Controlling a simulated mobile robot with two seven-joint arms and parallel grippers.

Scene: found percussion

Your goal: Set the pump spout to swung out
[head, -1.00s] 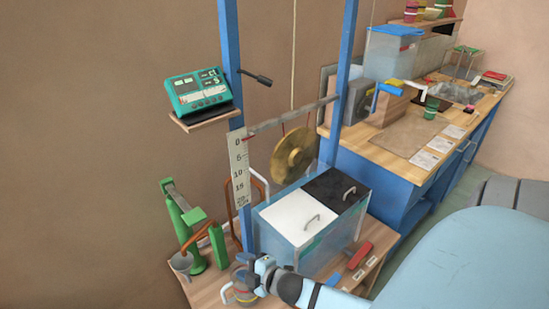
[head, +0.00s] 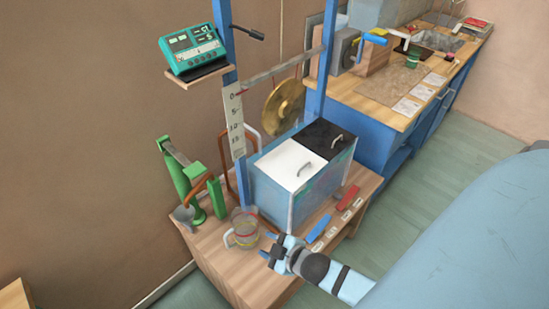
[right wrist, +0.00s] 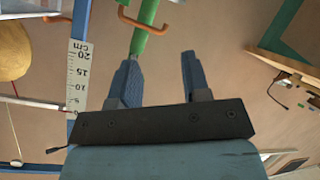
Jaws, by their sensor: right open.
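The green pump (head: 182,182) stands at the left of the wooden table in the head view. Its copper-coloured spout (head: 196,188) slopes down toward a small grey cup (head: 185,213) at the front left. My right gripper (head: 266,246) is open and empty, above the table's front edge and to the right of the pump, apart from it. In the right wrist view, the green pump (right wrist: 142,38) and a copper-coloured bar (right wrist: 146,21) show beyond the open fingers (right wrist: 158,62). My left gripper is not in view.
A clear jug (head: 243,232) stands between pump and gripper. A tank with white and black lids (head: 290,170) stands behind. A blue post (head: 238,150) carries a scale (head: 234,125); a brass gong (head: 284,107) hangs near it. The table's front left (head: 225,265) is clear.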

